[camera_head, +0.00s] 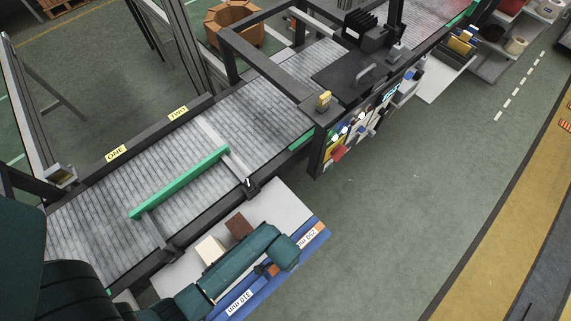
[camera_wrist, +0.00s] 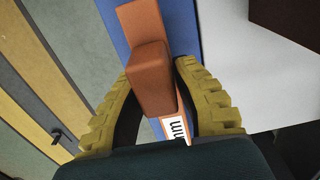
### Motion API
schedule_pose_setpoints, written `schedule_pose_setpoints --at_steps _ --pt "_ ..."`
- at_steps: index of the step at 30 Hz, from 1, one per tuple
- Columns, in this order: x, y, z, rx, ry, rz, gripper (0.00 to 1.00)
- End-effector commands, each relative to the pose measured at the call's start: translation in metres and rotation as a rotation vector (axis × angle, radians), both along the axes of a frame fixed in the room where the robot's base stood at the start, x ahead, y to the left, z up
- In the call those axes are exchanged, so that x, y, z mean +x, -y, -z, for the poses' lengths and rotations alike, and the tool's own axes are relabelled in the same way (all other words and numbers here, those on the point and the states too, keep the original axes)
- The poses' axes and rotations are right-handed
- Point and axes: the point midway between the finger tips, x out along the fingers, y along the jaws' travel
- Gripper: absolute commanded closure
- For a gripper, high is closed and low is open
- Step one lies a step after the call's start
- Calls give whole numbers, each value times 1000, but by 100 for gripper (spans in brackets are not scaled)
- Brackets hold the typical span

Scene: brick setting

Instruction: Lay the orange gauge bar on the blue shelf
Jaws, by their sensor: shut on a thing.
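The orange gauge bar shows in the wrist view as a raised block (camera_wrist: 152,80) between my gripper's yellow fingers, with a flatter orange part beyond it over the blue shelf. My gripper (camera_wrist: 154,90) is shut on the raised block. The blue shelf (camera_wrist: 184,30) runs beneath. Whether the bar touches it is unclear. In the head view, an orange end (camera_head: 272,270) shows beside my dark green arm; the fingers are hidden. The blue shelf (camera_head: 319,242) lies along the pale table edge, with labels reading 310 mm and apparently 250 mm. Another orange patch (camera_head: 320,231) shows by the second label.
A white table top (camera_head: 282,201) beside the shelf holds a brown block (camera_head: 239,226) and a cream block (camera_head: 210,249). A conveyor (camera_head: 200,140) with a green bar (camera_head: 180,182) across it lies behind. Open floor (camera_head: 420,220) is to the right.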

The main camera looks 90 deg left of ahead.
Motion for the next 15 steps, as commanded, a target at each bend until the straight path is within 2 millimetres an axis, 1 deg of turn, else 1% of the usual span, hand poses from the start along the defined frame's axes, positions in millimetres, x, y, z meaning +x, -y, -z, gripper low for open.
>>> schedule_pose_setpoints --at_steps 3,5,12,15 --pt "0 0 22 -1 -1 0 100" --pt "0 0 30 0 0 0 100" --pt "0 0 31 0 0 -1 100" --pt "0 0 34 -1 -1 -1 100"
